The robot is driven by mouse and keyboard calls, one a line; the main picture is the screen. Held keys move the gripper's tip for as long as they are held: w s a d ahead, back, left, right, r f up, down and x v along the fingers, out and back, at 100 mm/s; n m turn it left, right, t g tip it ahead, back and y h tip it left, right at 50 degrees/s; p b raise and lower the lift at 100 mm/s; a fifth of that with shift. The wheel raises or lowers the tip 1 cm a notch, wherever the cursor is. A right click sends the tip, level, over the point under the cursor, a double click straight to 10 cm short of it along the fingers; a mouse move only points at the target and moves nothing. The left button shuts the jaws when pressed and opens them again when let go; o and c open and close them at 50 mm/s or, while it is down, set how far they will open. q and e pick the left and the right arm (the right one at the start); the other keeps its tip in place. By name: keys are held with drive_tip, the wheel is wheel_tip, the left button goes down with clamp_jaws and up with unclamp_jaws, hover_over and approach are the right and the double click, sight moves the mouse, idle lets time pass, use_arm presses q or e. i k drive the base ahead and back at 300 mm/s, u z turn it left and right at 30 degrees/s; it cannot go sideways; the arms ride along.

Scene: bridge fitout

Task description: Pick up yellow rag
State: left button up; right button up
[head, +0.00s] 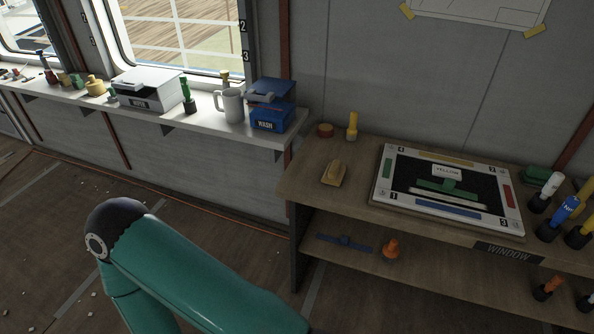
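I cannot make out a yellow rag for certain. A small yellow thing with a raised top (333,173) lies on the wooden bench top (306,190), left of the framed board; it looks more like a block or tool than cloth. Another yellow lump (96,86) sits on the window ledge, too small to identify. A green arm link of mine crosses the bottom of the head view, but neither gripper is in view.
The framed board (377,190) has coloured strips and a card reading YELLOW. Several dark-based markers, one white (551,184), stand at right. The ledge (205,118) holds a mug (231,106), a blue WASH box (270,118) and a white box (150,101).

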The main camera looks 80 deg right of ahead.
sight(333, 174)
drive_tip(key=u, duration=0.25)
drive_tip(key=i, duration=0.75)
drive_tip(key=z, duration=1.85)
drive_tip(key=i, duration=0.25)
drive_tip(key=z, duration=2.3)
drive_tip(key=k, duration=0.3)
drive_tip(key=z, duration=0.45)
drive_tip(key=i, duration=1.35)
drive_tip(key=u, duration=0.45)
